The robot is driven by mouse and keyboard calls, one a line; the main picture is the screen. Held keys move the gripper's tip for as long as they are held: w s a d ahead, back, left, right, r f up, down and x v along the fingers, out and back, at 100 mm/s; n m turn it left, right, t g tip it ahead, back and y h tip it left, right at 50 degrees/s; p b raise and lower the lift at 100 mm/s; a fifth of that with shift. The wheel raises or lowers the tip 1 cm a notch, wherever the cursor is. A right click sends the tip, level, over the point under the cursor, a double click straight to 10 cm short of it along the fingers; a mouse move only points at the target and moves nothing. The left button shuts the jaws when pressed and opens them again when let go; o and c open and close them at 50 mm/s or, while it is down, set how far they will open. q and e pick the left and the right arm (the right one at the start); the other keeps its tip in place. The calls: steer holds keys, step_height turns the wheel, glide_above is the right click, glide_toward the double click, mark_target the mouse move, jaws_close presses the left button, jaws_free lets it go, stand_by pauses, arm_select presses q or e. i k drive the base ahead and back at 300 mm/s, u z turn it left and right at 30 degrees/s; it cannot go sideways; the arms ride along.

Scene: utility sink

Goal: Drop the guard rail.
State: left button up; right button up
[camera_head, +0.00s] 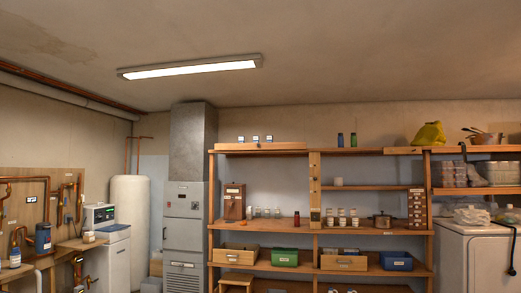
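No part clearly recognisable as a guard rail stands out. A pale wooden strip (262,146) runs along the front of the top shelf at the left, below several small labelled jars. A vertical wooden board (314,188) stands at the middle of the shelf unit, with a dark plate near its lower end. I cannot tell whether either is the guard rail. Neither of my grippers shows in the head view.
The wooden shelf unit (277,229) carries a green box (285,257), a blue box (396,261), a pot (383,221) and jars. A white appliance (471,262) stands right. A grey cabinet (183,225) and white tank (129,215) stand left. The lower floor is out of view.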

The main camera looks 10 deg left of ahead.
mark_target(275, 145)
steer(key=u, duration=2.65)
steer(key=i, duration=4.65)
steer(key=z, duration=3.05)
steer(key=i, duration=1.45)
steer(key=z, duration=0.05)
